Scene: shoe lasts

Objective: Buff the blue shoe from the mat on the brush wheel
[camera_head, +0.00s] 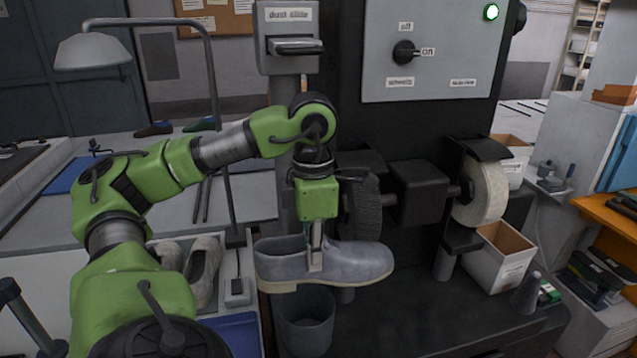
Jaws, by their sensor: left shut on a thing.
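My left gripper (316,245) is shut on the blue-grey shoe (355,262), gripping its side near the opening. The shoe is held level, toe to the right, sole down, above a dark bin. The dark brush wheel (365,208) is on the machine just behind the shoe, partly hidden by my gripper and the shoe. I cannot tell whether shoe and brush touch. A blue mat (237,334) shows at the lower left, partly hidden by my arm; another blue mat (66,179) lies farther back. My right gripper is not in view.
A pale polishing wheel (486,190) is on the right of the machine. The dark bin (306,322) stands under the shoe. Pale shoes (204,272) stand at left near a lamp post.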

